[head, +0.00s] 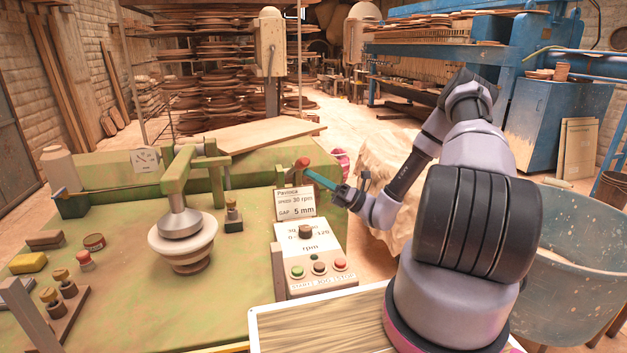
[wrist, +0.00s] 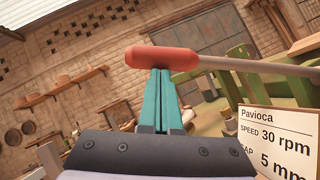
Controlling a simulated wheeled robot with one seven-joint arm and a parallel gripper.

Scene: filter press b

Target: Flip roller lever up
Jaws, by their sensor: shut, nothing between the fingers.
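The roller lever ends in a red grip (head: 302,162) at the back of the green machine, just above the sign card. In the wrist view the red grip (wrist: 160,58) lies roughly level across the picture, with its grey rod (wrist: 260,67) running off to the right. My gripper (head: 308,170) reaches in from the right with teal fingers. In the wrist view my gripper (wrist: 162,73) has its fingers pressed together, with nothing between them. The fingertips appear right at the underside of the red grip; I cannot tell whether they touch it.
The sign card (head: 295,203) reads 30 rpm and 5 mm. Below it is the control panel (head: 315,258) with buttons and a knob. The green roller arm (head: 178,185) stands left over a white mould. A grey-blue tub (head: 575,285) stands at right.

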